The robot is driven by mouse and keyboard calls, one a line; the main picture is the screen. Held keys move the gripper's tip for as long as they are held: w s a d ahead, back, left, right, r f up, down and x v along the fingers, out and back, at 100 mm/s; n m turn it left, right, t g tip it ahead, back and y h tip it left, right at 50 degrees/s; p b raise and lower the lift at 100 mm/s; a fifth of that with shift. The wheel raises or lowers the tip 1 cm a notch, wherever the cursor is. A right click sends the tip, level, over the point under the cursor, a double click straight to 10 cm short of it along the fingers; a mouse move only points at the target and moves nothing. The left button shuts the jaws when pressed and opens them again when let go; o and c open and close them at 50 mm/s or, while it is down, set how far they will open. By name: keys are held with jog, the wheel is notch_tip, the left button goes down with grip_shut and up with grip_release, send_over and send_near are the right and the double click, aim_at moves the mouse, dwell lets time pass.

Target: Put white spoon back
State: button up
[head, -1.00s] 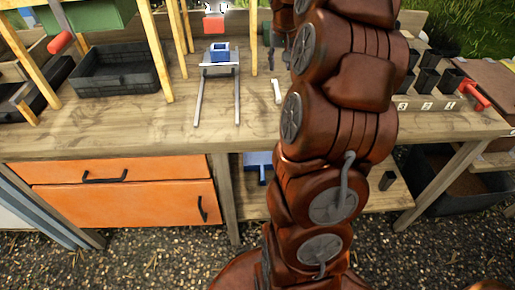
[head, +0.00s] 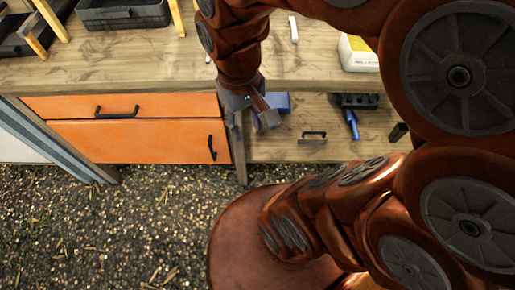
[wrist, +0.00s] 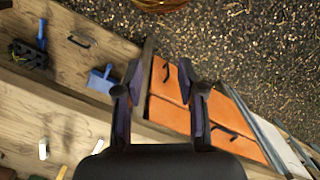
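I cannot make out a white spoon for certain. A small white stick-like piece (head: 293,29) lies on the bench top (head: 150,65); a similar white piece (wrist: 43,150) shows in the wrist view, too small to identify. My gripper (head: 264,112) hangs just in front of the bench edge, right of the orange drawers (head: 135,145). In the wrist view my gripper (wrist: 160,72) has its two fingers well apart with nothing between them. The drawers (wrist: 168,112) show beyond the fingers and look shut.
On the lower shelf (head: 275,148) are a blue scoop-like thing (wrist: 100,79), a black block with a blue handle (head: 352,118) and a dark handle (head: 312,136). A white labelled container (head: 357,54) stands on the bench. Gravel ground (head: 110,230) in front is clear.

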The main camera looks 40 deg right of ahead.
jog(key=s+a+f, duration=0.1)
jog(key=s+f, duration=0.1)
jog(key=s, duration=0.3)
jog(key=shift+s+a+n+g, duration=0.25)
jog(key=shift+s+n+g, duration=0.05)
jog(key=shift+s+g, duration=0.1)
